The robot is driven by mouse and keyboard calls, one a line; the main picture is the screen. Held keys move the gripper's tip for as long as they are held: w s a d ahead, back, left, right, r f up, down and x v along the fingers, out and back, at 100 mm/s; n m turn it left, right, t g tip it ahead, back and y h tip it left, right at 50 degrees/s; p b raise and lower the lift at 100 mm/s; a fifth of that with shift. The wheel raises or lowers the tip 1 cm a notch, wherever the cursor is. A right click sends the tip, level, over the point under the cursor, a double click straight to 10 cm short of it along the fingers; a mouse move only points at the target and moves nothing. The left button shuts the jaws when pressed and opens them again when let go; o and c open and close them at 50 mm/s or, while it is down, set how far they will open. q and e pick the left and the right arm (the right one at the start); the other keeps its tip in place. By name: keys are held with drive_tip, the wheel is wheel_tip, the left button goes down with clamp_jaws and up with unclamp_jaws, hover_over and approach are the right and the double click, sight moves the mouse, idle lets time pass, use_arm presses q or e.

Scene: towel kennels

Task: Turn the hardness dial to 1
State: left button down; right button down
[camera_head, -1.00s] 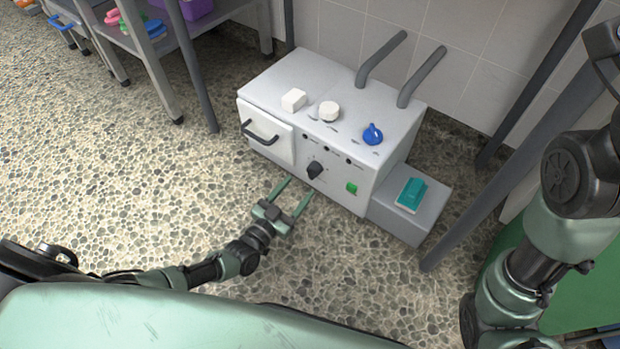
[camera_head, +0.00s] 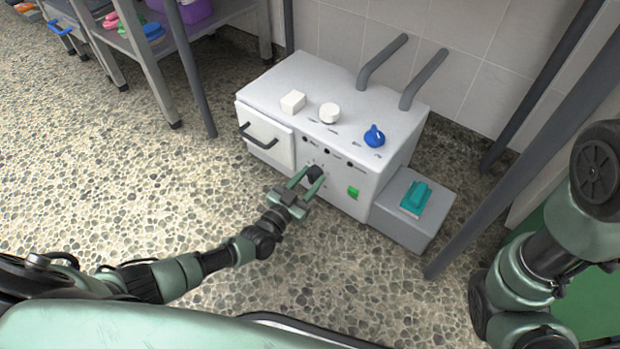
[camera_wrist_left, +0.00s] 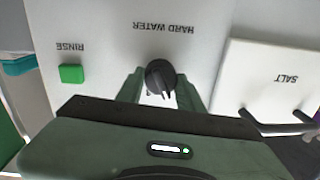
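The hardness dial is a black knob (camera_head: 314,173) on the front of a white machine (camera_head: 268,88). In the left wrist view the dial (camera_wrist_left: 160,77) sits below the upside-down words HARD WATER. My left gripper (camera_head: 306,181) is open, with one finger on each side of the dial. In the left wrist view the left gripper (camera_wrist_left: 165,95) has its fingers apart around the knob, and I cannot tell if they touch it. The dial's pointer and numbers are too small to read. My right gripper is out of view; only my right arm shows at the right.
A green RINSE button (camera_head: 353,191) is right of the dial; the SALT drawer with a black handle (camera_head: 258,136) is left. A blue knob (camera_head: 374,136) and two white pieces are on top. A grey box with a teal item (camera_head: 416,197) stands at the right. Floor in front is clear.

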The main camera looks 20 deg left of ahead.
use_arm(q)
drive_tip(key=shift+n, duration=0.3)
drive_tip(key=n, duration=0.4)
drive_tip(key=shift+a, duration=0.1)
drive_tip(key=n, duration=0.5)
drive_tip(key=shift+g+b, duration=0.3)
idle(0.3)
drive_tip(key=c, duration=0.9)
unclamp_jaws()
